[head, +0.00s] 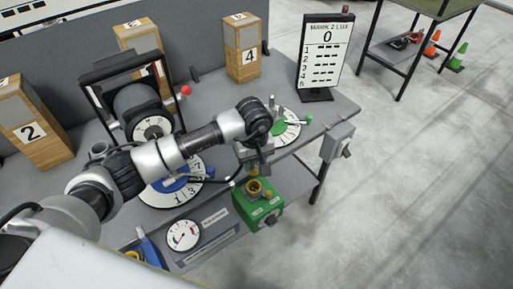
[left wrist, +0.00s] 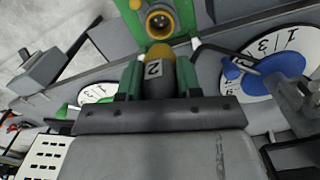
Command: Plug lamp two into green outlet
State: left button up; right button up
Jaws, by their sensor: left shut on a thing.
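My left gripper (head: 254,166) is shut on a dark plug with a yellow end, marked 2. In the left wrist view the plug (left wrist: 158,70) sits between the green finger pads (left wrist: 131,80). The green outlet (head: 262,212) is a green box on the front of the bench, with a yellow-rimmed round socket facing up. The socket (left wrist: 158,20) lies just beyond the plug's yellow end in the left wrist view. Plug and socket look close and roughly lined up; whether they touch I cannot tell. My right gripper is not in view.
A blue outlet (head: 148,250) stands at lower left, beside a dial gauge (head: 183,235). On the bench are a round dial with a blue handle (head: 172,186), a green dial (head: 283,128), a black-framed lamp (head: 140,105) and numbered wooden boxes (head: 242,50). A grey switch box (head: 337,141) hangs at the right end.

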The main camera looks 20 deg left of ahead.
aim_at(254, 174)
pick_arm(q)
jog(key=shift+s+f, duration=0.2)
jog(key=shift+f, duration=0.2)
jog(key=shift+f+b, duration=0.35)
jog(key=shift+b, duration=0.1)
jog(key=shift+w+f+b, duration=0.1)
jog(key=shift+f+b, duration=0.65)
jog(key=shift+f, duration=0.85)
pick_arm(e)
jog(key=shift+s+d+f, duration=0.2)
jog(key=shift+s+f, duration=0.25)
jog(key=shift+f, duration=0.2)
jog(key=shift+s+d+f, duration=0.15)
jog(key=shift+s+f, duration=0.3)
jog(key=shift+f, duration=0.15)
pick_arm(q)
jog(key=shift+f, duration=0.2)
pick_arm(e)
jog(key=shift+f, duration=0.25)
pick_arm(q)
jog(key=shift+f+b, duration=0.25)
jog(key=shift+b, duration=0.35)
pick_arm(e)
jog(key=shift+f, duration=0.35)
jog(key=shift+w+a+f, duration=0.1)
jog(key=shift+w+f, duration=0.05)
